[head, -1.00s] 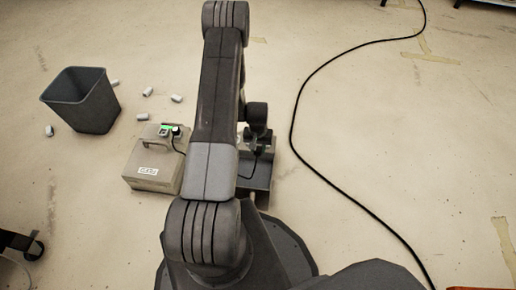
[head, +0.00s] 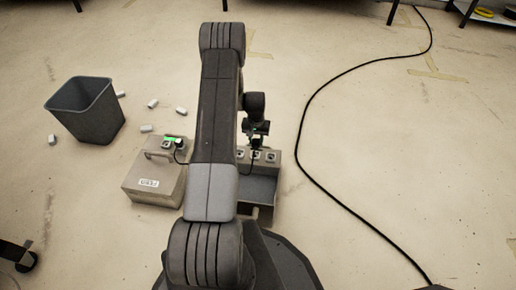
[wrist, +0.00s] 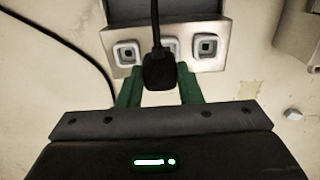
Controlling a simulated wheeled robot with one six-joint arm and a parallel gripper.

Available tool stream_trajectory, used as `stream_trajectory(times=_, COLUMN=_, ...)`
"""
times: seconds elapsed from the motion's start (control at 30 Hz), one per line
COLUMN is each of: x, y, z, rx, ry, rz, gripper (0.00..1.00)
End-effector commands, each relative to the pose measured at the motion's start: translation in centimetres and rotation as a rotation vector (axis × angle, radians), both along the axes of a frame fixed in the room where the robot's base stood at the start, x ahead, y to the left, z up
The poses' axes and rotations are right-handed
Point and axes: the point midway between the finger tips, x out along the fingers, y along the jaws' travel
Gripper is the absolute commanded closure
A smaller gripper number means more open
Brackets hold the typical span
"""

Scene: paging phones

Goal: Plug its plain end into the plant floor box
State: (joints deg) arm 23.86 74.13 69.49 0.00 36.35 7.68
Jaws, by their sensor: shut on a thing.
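My gripper (wrist: 160,84), with green fingers, is shut on a black plug (wrist: 160,70) with a black cord. In the head view, my gripper (head: 257,131) is just above the sockets of a low box (head: 263,188). In the wrist view, the box's light socket panel (wrist: 147,58) has a left socket (wrist: 126,53), a right socket (wrist: 208,45) and a middle one mostly hidden behind the plug. I cannot tell whether the plug touches the panel. The cord runs left to a beige case (head: 150,183), where another plug (head: 181,141) sits beside a green light.
A grey bin (head: 88,112) stands at the left, with several small white pieces on the floor near it. A long black cable (head: 306,160) curves across the floor at right. A dark wheeled stand (head: 18,254) is at lower left. Floor between box and cable is clear.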

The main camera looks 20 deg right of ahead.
Motion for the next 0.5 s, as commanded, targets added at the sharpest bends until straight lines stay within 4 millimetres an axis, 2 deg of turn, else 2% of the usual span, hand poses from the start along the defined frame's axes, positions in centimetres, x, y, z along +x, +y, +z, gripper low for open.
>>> stream_trajectory(times=0.37, x=0.5, y=-0.1, z=0.0, rx=0.0, ry=0.0, rz=0.0, gripper=0.91)
stream_trajectory(times=0.5, x=1.4, y=-0.2, z=-0.2, rx=-0.001, ry=-0.001, rz=0.001, gripper=0.91)
